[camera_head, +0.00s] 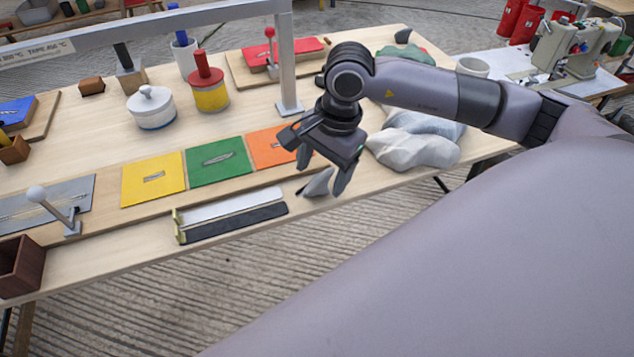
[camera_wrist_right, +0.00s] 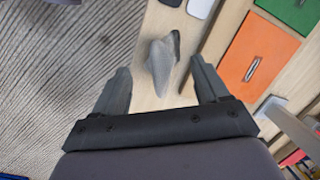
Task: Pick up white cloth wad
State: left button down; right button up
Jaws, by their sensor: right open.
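A small white-grey cloth wad (camera_head: 317,184) lies on the wooden table near its front edge, to the right of the white and black strips. My right gripper (camera_head: 321,177) points down over it with its fingers apart. In the right wrist view the wad (camera_wrist_right: 162,65) shows between the two open fingers (camera_wrist_right: 160,72), with a gap on both sides. I cannot tell how far the fingertips are above the table. My left gripper is not in view.
Larger crumpled grey-white cloths (camera_head: 415,148) lie to the right of the gripper. An orange panel (camera_head: 274,148) and a strip holder (camera_head: 230,215) lie to the left. A grey metal post (camera_head: 288,60) stands just behind. The table's front edge is close.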

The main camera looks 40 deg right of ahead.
aim_at(320, 177)
notch_tip(320, 177, down, 2)
jog(key=shift+w+a+f, duration=0.1)
jog(key=shift+w+a, duration=0.05)
jog(key=c, duration=1.1)
jog(key=shift+o, duration=0.2)
notch_tip(320, 177, up, 20)
jog(key=shift+r+p, duration=0.1)
jog(key=shift+p, duration=0.7)
